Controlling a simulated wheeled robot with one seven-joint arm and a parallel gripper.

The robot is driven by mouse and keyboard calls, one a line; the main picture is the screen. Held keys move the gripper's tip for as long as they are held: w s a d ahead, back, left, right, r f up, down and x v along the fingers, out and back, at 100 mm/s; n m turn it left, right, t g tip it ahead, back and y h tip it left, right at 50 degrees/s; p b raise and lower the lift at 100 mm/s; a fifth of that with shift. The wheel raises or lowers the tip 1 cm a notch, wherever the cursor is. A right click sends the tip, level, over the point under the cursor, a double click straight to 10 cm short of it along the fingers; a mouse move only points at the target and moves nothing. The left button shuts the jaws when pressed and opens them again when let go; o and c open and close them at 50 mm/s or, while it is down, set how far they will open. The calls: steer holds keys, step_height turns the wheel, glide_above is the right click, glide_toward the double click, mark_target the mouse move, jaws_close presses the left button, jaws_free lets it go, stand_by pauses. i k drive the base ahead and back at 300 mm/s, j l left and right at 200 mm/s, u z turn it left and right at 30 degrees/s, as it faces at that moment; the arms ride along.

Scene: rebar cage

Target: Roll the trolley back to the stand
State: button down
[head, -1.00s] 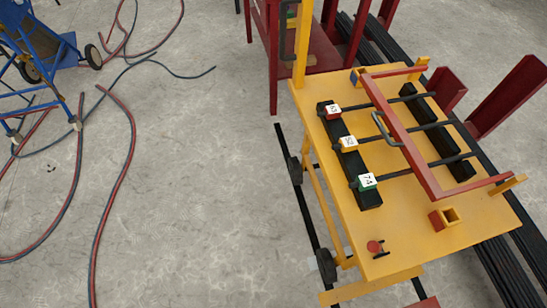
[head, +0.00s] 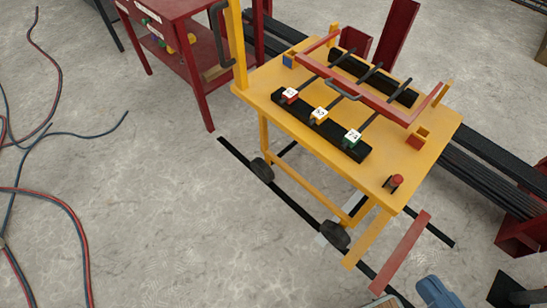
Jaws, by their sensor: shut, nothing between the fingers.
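The trolley (head: 250,95) is a yellow table on dark wheels, with its near wheels (head: 334,235) on a black floor strip. A yellow post with a black handle (head: 218,38) rises at its far left corner. On its top, several dark rods with numbered tags (head: 319,115) lie across two black blocks, below a red frame (head: 362,83) with a grey handle. The stand (head: 201,88), which I take to be the dark red table, is at the upper left, by the trolley's far end. I cannot tell whether they touch. My gripper is not clearly in view.
A red flat bar (head: 401,251) lies off the trolley's near end. Bundles of dark bars (head: 480,170) run behind it to a red support (head: 525,232). Red and dark hoses (head: 45,205) lie at left. The concrete floor between is clear.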

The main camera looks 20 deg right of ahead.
mark_target(385, 149)
steer(key=i+j+z, duration=0.1)
steer(key=j, duration=0.45)
steer(key=i+j+z, duration=0.15)
steer(key=j, duration=0.4)
steer(key=j+z, duration=0.1)
steer(key=j, duration=0.45)
